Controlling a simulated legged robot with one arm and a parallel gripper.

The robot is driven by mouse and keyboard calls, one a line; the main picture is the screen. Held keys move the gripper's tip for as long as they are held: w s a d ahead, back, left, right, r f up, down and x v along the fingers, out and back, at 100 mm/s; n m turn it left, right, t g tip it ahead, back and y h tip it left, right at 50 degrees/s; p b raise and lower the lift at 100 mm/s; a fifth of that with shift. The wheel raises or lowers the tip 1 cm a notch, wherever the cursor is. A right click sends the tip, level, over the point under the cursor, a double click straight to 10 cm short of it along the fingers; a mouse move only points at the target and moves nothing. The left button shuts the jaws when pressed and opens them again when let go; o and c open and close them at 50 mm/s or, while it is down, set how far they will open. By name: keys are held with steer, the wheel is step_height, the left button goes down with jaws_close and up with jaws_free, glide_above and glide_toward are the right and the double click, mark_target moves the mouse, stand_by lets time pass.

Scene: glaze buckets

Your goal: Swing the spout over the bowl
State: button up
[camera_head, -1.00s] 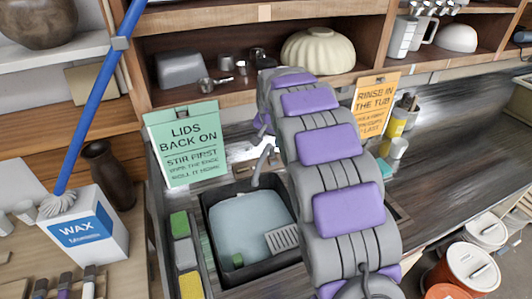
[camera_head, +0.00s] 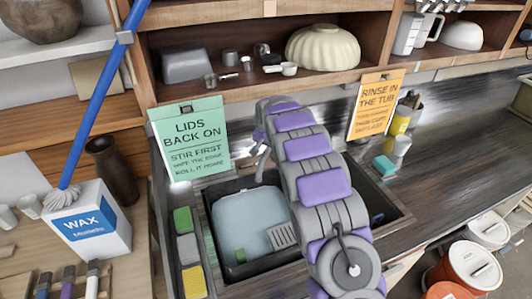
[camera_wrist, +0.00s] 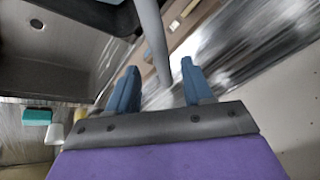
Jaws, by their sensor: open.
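The grey spout (camera_head: 262,165) rises at the back of the dark sink, partly hidden by my arm in the head view. In the wrist view the spout (camera_wrist: 152,40) is a grey tube whose end reaches between my gripper's two blue fingers. My gripper (camera_wrist: 158,70) is open, with a finger on either side of the spout and a visible gap on both sides. In the head view my arm hides most of the gripper. The sink's left bowl (camera_head: 207,222) holds a pale blue-grey tub. Another dark sink bowl (camera_head: 388,208) shows right of my arm.
A green sign (camera_head: 190,140) stands behind the sink and an orange sign (camera_head: 375,105) stands to the right. Sponges (camera_head: 187,248) line the sink's left side. A wax box (camera_head: 88,220) is at left. Shelves run along the back; the counter at right is mostly clear.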

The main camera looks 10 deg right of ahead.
mark_target(266, 153)
steer(key=shift+x, duration=2.45)
jaws_close()
